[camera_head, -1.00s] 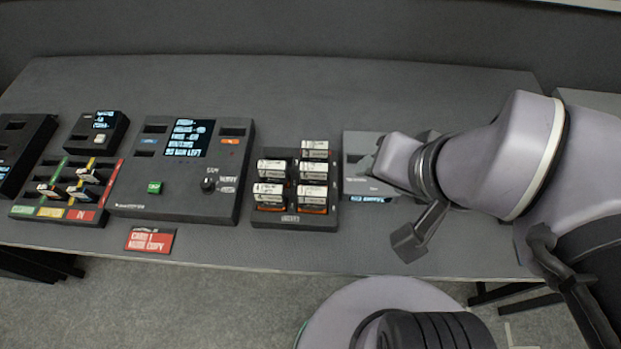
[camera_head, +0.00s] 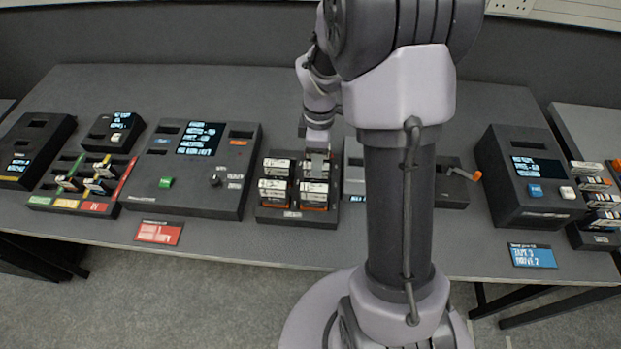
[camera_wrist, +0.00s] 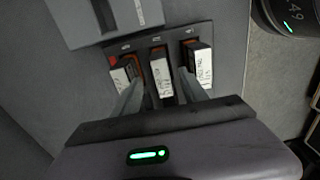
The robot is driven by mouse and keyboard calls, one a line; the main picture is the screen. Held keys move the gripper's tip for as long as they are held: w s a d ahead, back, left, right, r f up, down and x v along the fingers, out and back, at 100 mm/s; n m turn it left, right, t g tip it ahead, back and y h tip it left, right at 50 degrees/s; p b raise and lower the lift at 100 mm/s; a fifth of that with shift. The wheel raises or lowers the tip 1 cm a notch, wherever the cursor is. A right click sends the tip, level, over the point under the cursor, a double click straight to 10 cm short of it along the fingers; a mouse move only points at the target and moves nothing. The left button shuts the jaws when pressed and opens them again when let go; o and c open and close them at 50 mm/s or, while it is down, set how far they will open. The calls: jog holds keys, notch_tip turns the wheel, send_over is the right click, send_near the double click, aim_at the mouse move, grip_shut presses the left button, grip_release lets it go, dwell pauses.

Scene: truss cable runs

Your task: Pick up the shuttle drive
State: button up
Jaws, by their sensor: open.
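Several drives with white labels stand upright in a dark rack (camera_head: 290,216) on the table. One is the front right drive (camera_head: 314,188). I cannot read the labels well enough to tell which is the shuttle drive. My gripper (camera_wrist: 160,80) is open, pointing down over the rack. In the wrist view, the middle drive (camera_wrist: 161,82) of a row of three lies between its fingers, with the left drive (camera_wrist: 121,77) and right drive (camera_wrist: 205,66) outside. Whether the fingers touch the middle drive cannot be told. My gripper hides the rack's back right part in the head view.
A grey box (camera_wrist: 85,22) stands close beside the rack. A large console (camera_head: 190,200) with a screen is left of the rack. A black screen unit (camera_head: 530,170) and another drive rack (camera_head: 598,240) stand at right. My arm hides part of the table.

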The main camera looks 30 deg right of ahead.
aim_at(316, 180)
jog(key=f+b, duration=0.1)
jog(key=f, duration=0.1)
jog(key=f+b, duration=0.1)
jog(key=f, duration=0.2)
jog(key=f+b, duration=0.1)
jog(key=f, duration=0.1)
jog(key=shift+a+f+b, duration=0.25)
jog(key=shift+f+b, duration=0.1)
jog(key=shift+r, duration=0.15)
grip_shut()
